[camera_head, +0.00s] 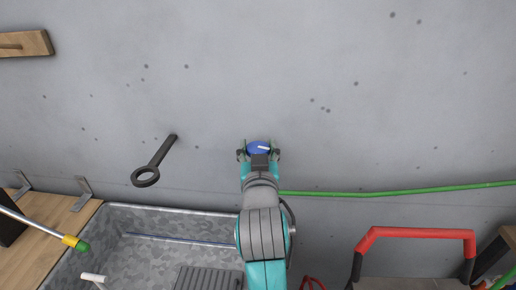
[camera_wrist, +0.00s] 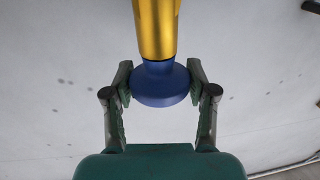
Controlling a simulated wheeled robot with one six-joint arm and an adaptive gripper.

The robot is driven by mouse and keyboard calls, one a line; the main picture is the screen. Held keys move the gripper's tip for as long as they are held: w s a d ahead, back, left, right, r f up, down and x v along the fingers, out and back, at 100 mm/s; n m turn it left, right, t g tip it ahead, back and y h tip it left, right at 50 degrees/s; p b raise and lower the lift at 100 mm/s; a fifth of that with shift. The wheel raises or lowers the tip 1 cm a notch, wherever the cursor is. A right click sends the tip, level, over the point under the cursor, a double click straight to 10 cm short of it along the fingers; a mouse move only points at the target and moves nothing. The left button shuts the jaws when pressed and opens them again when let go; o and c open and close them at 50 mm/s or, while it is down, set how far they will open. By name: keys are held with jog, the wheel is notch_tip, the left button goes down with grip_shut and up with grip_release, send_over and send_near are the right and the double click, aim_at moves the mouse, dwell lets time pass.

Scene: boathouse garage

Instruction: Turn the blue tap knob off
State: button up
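In the wrist view the round blue knob (camera_wrist: 160,88) shows at the end of a yellow stem (camera_wrist: 156,28). My gripper (camera_wrist: 160,82) has one finger on each side of the knob, and both pads appear to touch its rim. It also shows in the head view (camera_head: 258,154), reaching up to the wall around the knob. My gripper hides the lower part of the knob there.
A green hose (camera_head: 400,191) runs right along the wall. A dark ring-ended tool (camera_head: 155,162) is at left. Below are a metal basin (camera_head: 170,218), a wooden bench (camera_head: 55,235) and a red handle (camera_head: 420,233). The wall above the knob is clear.

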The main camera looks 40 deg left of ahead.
jog(key=shift+c, duration=1)
jog(key=shift+m+t+h, duration=0.4)
jog(key=shift+h, duration=0.1)
jog(key=shift+a+m+t+h, duration=0.1)
jog(key=shift+m+t+h, duration=0.35)
jog(key=shift+h, duration=0.25)
jog(key=m+t+h, duration=0.1)
jog(key=m+h, duration=0.1)
jog(key=h, duration=0.1)
jog(key=m+t+h, duration=0.1)
jog(key=m+h, duration=0.2)
jog(key=h, duration=0.1)
jog(key=m+h, duration=0.2)
jog(key=h, duration=0.2)
jog(key=m+h, duration=0.3)
jog(key=shift+g+h, duration=0.35)
jog(key=shift+h, duration=0.05)
jog(key=shift+m+g+h, duration=0.5)
jog(key=shift+m+h, duration=0.25)
jog(key=shift+h, duration=0.45)
jog(key=shift+f+h, duration=0.1)
jog(key=shift+h, duration=0.2)
